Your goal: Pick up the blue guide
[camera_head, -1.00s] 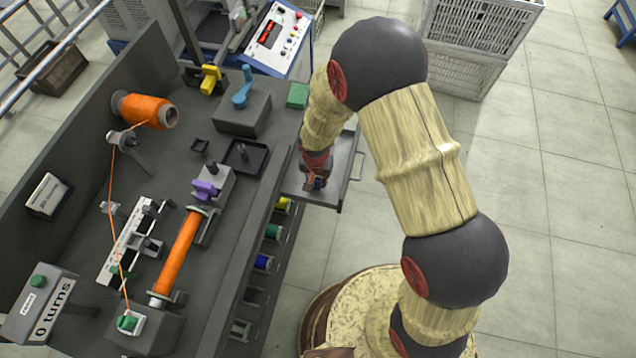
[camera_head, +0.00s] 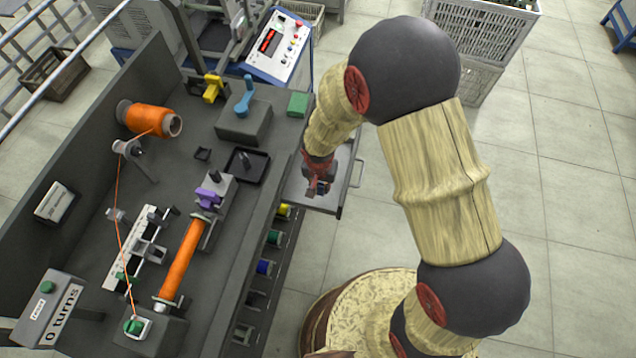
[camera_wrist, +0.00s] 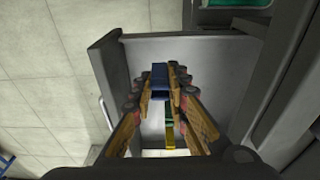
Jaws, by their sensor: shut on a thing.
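The blue guide (camera_wrist: 160,76) is between the fingers of my gripper (camera_wrist: 164,88) in the wrist view. My gripper is shut on it. In the head view my gripper (camera_head: 318,186) is over the open grey drawer (camera_head: 325,205), pointing down. The guide is mostly hidden there by the fingers. A green piece (camera_wrist: 168,113) and a yellow piece (camera_wrist: 169,134) show below the guide in the wrist view, partly covered by the fingers.
The drawer's walls and handle (camera_head: 358,170) surround the space below my gripper. The winding bench (camera_head: 215,270) is to the left, with an orange spool (camera_head: 150,119) and a purple part (camera_head: 207,199). Open floor is to the right.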

